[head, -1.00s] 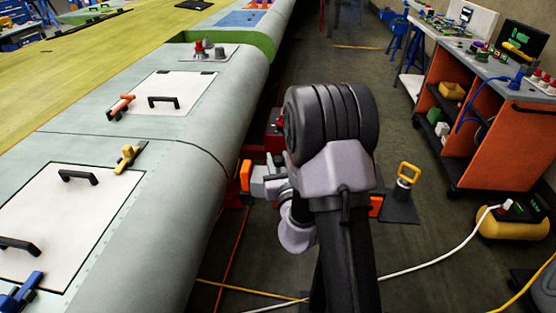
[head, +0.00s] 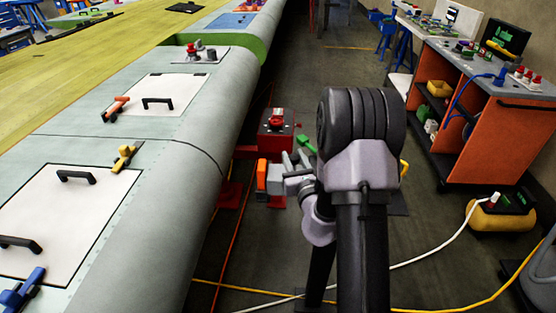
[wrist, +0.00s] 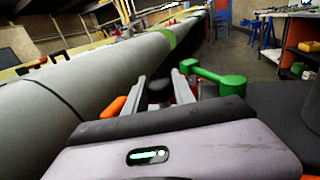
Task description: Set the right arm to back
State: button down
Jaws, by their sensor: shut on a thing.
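My gripper (wrist: 161,88) is shut on a dark round piece (wrist: 158,92), which shows between its two grey fingers in the wrist view. A green arm (wrist: 215,78) lies just right of the fingers, bent, with a block at its right end. Its tip also shows in the head view (head: 305,143). An orange piece (head: 262,175) is left of the fingers and also shows in the wrist view (wrist: 114,106). I cannot tell how the green and orange parts join the dark piece. My gripper (head: 282,181) is over the aisle, beside the wing's rounded edge.
The grey wing (head: 180,200) with hatches fills the left. A red box (head: 276,140) stands just beyond my gripper. An orange cart (head: 465,135) is at the right. A white cable (head: 440,243) and a yellow cable (head: 430,308) cross the floor.

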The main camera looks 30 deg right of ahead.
jog(key=shift+s+d, duration=0.35)
jog(key=shift+d, duration=0.3)
jog(key=c, duration=1)
grip_release()
jog(key=shift+s+d, duration=0.1)
jog(key=shift+d, duration=0.1)
jog(key=shift+c, duration=0.2)
jog(key=shift+a, duration=0.1)
